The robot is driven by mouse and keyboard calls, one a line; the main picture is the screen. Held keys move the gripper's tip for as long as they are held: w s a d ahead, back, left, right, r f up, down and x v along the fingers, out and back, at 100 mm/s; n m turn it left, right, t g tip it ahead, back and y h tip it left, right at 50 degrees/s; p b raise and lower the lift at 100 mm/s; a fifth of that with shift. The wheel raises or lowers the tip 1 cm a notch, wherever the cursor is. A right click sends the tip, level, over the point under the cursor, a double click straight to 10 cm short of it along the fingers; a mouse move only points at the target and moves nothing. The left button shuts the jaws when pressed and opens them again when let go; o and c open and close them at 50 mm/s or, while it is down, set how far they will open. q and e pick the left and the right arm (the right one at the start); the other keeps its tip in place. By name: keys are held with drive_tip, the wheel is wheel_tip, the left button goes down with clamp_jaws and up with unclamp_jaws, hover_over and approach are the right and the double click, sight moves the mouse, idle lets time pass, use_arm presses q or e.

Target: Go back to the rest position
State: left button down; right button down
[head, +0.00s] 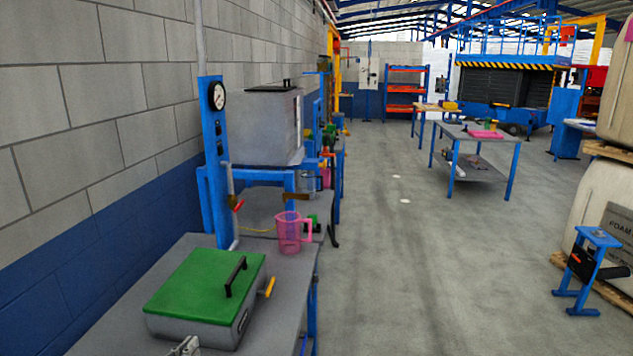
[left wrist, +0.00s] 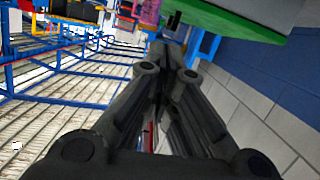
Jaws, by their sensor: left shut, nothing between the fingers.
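My left gripper (head: 187,346) shows only as a small grey piece at the bottom edge of the head view, in front of the grey box with the green lid (head: 205,283). In the left wrist view the fingers of my left gripper (left wrist: 157,52) are together and hold nothing. The green lid (left wrist: 235,18) shows there at the top, beyond the fingertips, and I cannot tell the exact gap. My right gripper is in neither view.
A grey table (head: 285,275) along the left wall carries the box and a pink jug (head: 290,232). A blue stand with a gauge (head: 217,95) rises behind. Open floor (head: 420,270) lies to the right, with a blue stool (head: 597,238) and stacked containers beyond.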

use_arm(q)
drive_tip(key=s+d+f+m+g, duration=0.1)
drive_tip(key=s+d+f+g, duration=0.2)
drive_tip(key=s+f, duration=0.3)
drive_tip(key=s+d+f+g, duration=0.3)
drive_tip(key=s+f, duration=0.1)
drive_tip(key=s, duration=0.5)
drive_tip(key=s+f+g+y, duration=0.2)
drive_tip(key=s+g, duration=0.4)
drive_tip(key=s, duration=1.1)
wheel_tip(320, 180, down, 28)
drive_tip(key=s+b, duration=0.1)
drive_tip(key=s, duration=0.1)
drive_tip(key=s+a+f+g, duration=0.2)
drive_tip(key=s+f, duration=1.3)
drive_tip(key=s, duration=0.1)
drive_tip(key=shift+s+a+f+m+b, duration=0.25)
drive_tip(key=shift+a+f+m+b, duration=0.05)
drive_tip(key=shift+b, duration=0.05)
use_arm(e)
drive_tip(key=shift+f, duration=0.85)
